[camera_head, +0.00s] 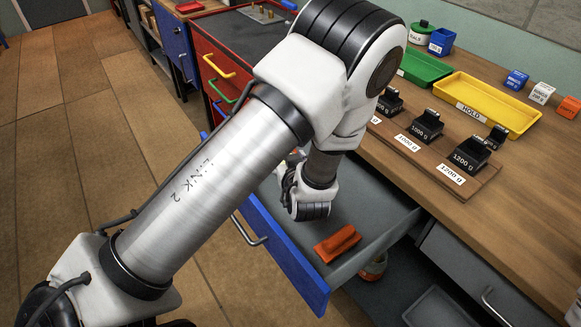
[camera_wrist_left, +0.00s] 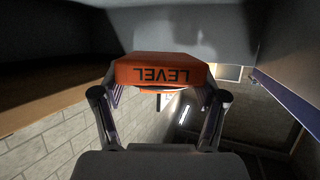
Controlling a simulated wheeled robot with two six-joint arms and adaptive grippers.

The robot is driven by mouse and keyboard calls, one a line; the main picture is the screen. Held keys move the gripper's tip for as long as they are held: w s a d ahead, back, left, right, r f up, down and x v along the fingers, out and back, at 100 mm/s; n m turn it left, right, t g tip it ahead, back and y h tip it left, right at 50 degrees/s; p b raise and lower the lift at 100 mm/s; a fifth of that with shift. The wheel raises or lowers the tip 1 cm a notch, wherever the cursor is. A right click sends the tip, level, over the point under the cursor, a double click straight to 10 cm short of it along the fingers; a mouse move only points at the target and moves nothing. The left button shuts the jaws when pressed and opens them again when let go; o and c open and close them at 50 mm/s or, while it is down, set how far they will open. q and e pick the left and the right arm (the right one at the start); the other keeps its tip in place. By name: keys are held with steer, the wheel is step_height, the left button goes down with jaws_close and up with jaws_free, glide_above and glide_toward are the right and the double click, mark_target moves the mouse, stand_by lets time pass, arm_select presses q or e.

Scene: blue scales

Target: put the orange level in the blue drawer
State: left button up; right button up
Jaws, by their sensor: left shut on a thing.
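The orange level (camera_wrist_left: 165,72), marked LEVEL, is between the two fingers of my left gripper (camera_wrist_left: 160,100) in the left wrist view. The gripper is shut on it. In the head view my left arm reaches across to the open blue drawer (camera_head: 283,250), with its wrist over the drawer's inside. The fingers and the held level are hidden there behind the arm. The drawer is pulled out from under the wooden bench, and its grey floor partly shows. My right gripper is in neither view.
Black weights (camera_head: 426,126) stand on a wooden board on the bench, by a yellow tray (camera_head: 480,105) and a green tray (camera_head: 424,67). A red cabinet (camera_head: 222,60) stands behind the arm.

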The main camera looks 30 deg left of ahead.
arm_select(q)
step_height(320, 180, down, 2)
steer(key=shift+w+d+f, duration=0.1)
steer(key=shift+f+b, duration=0.45)
steer(key=shift+f, duration=0.1)
steer(key=o, duration=1.3)
steer(key=shift+r, duration=0.1)
